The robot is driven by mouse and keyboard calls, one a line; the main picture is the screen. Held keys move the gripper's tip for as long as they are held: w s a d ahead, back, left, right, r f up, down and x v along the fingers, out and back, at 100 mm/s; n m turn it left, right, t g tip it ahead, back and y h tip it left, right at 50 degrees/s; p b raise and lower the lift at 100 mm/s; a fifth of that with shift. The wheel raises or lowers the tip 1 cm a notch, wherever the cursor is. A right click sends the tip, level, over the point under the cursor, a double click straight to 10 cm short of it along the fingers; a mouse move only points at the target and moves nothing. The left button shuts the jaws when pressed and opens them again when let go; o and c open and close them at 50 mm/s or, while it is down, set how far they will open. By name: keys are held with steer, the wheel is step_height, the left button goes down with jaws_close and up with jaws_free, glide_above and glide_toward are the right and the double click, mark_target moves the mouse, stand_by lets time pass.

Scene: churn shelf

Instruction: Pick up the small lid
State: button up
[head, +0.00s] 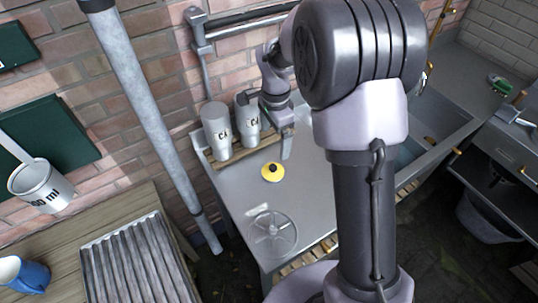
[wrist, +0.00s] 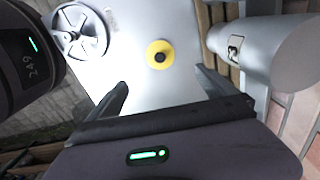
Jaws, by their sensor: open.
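The small lid (head: 272,172) is a yellow disc with a black knob in its middle. It lies flat on the grey metal counter (head: 239,192) in the head view. It also shows in the wrist view (wrist: 160,54), beyond and between my fingertips. My gripper (wrist: 162,80) is open, with nothing between its fingers. In the head view my gripper (head: 287,145) hangs above the counter, up and to the right of the lid, apart from it. My large arm links hide part of the counter and sink.
Two grey churns (head: 217,131) stand on a wooden slatted shelf (head: 240,151) behind the lid; one (wrist: 275,50) is close to my right finger. A round spoked metal disc (head: 271,234) lies in front of the lid. A grey pipe (head: 150,110) rises left of the counter.

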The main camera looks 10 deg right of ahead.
steer(key=b, duration=0.3)
glide_toward(273, 166)
steer(key=f, duration=0.5)
steer(key=shift+d+f, duration=0.2)
steer(key=f, duration=0.1)
steer(key=f+b, duration=0.1)
steer(key=f, duration=0.1)
steer(key=f+b, duration=0.1)
steer(key=f, duration=0.1)
steer(key=shift+a+f, duration=0.1)
steer(key=shift+a, duration=0.15)
steer(key=c, duration=1.5)
